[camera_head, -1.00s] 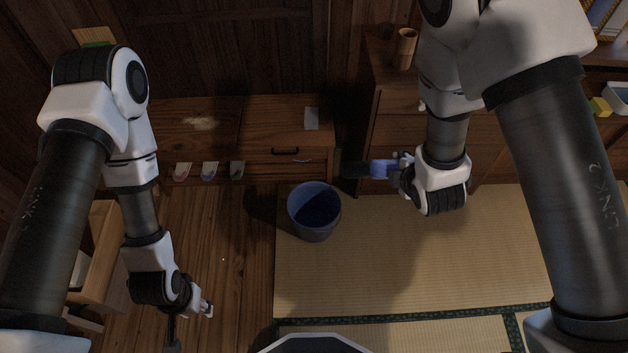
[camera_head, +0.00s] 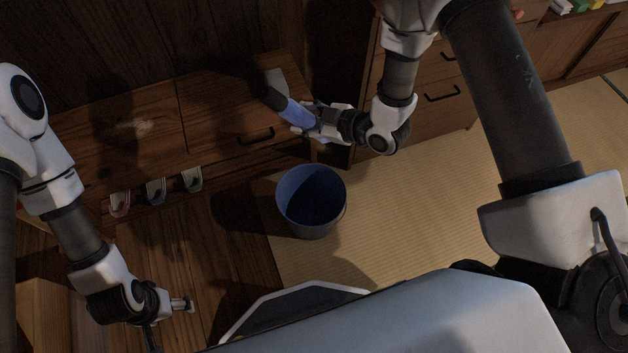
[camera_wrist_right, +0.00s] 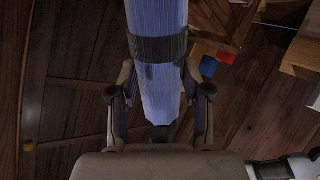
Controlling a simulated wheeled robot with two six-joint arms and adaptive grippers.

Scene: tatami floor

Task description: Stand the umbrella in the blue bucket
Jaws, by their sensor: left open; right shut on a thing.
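The blue umbrella (camera_head: 294,112) is furled, with a dark end pointing up and left in the head view. My right gripper (camera_head: 308,121) is shut on it. In the right wrist view the umbrella (camera_wrist_right: 157,20) has a dark strap and runs between the fingers of my right gripper (camera_wrist_right: 160,88). The blue bucket (camera_head: 312,225) stands upright on the floor, its opening facing up and showing a dark inside. The umbrella is apart from the bucket's opening, above it in the picture. My left gripper (camera_head: 188,305) is open and empty, low on the left.
A low wooden cabinet (camera_head: 215,105) stands behind the bucket, with several small holders along its front edge. A drawer chest (camera_head: 440,75) is on the right. Tatami (camera_head: 420,200) right of the bucket is clear. A wooden box-like piece (camera_head: 40,310) is at lower left.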

